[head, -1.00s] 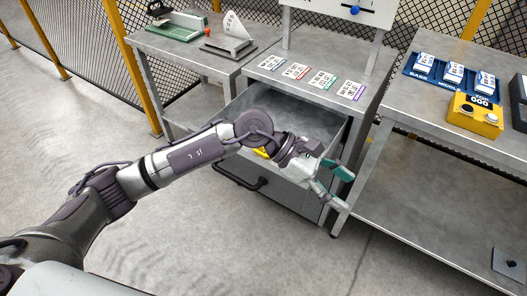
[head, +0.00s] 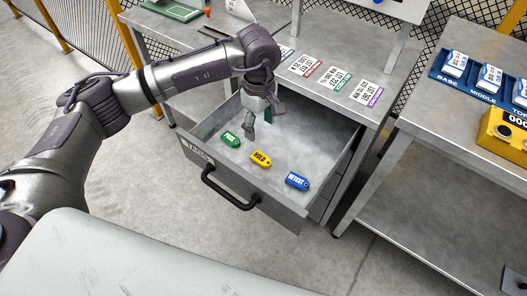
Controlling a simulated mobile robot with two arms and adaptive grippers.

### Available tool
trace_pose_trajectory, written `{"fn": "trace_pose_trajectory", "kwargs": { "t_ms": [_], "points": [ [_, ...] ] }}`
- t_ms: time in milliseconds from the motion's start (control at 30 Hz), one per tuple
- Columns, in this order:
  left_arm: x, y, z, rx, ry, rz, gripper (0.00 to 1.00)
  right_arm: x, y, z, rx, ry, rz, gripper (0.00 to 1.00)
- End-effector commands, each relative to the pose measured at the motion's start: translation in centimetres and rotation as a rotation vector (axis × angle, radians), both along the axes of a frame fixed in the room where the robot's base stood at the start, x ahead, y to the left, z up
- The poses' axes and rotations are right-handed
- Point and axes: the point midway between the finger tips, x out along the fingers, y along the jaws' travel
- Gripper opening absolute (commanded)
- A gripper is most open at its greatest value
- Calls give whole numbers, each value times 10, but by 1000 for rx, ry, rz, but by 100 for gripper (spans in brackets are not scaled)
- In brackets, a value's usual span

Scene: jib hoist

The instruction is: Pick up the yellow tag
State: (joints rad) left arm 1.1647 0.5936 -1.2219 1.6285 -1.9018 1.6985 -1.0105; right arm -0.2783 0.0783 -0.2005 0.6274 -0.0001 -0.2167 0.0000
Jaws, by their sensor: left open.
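The yellow tag (head: 261,159), with dark lettering, lies flat in the open drawer (head: 312,141), between a green tag (head: 231,139) and a blue tag (head: 297,181). My left gripper (head: 258,127) points down over the back left part of the drawer, behind the yellow tag in the picture and apart from it. Its jaws are open, and I see nothing between them. Part of the gripper is hidden by its own wrist. My right gripper is not in view.
The drawer's front panel carries a black handle (head: 230,190). Several printed cards lie on the bench top above the drawer, including a purple-edged card (head: 367,92). A second table on the right holds a blue rack (head: 483,84) and a yellow box (head: 505,132).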

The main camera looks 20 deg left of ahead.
Motion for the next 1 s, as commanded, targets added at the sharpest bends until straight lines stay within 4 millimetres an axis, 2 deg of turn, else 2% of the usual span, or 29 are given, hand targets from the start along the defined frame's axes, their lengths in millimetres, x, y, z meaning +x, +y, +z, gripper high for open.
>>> {"fn": "trace_pose_trajectory", "kwargs": {
  "t_ms": [100, 233, 367, 533, 633, 800, 1000],
  "points": [
    [-2, 0, -26, -1, 6, 2, 65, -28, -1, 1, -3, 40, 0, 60],
    [-1, 0, -50, -1, 4, 1, 65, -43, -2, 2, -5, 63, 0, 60],
    [-1, -1, -64, -2, 2, 0, 65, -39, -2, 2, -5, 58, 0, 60],
    [-2, 1, -74, -2, 3, 2, 65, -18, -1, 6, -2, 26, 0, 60],
    [-5, 2, -89, -2, 4, 1, 65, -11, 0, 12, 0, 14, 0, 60],
    [-5, 3, -113, -2, 3, 1, 65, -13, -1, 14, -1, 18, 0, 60],
    [-5, 3, -120, -3, 0, -1, 65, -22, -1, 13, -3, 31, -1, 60]
  ]
}}
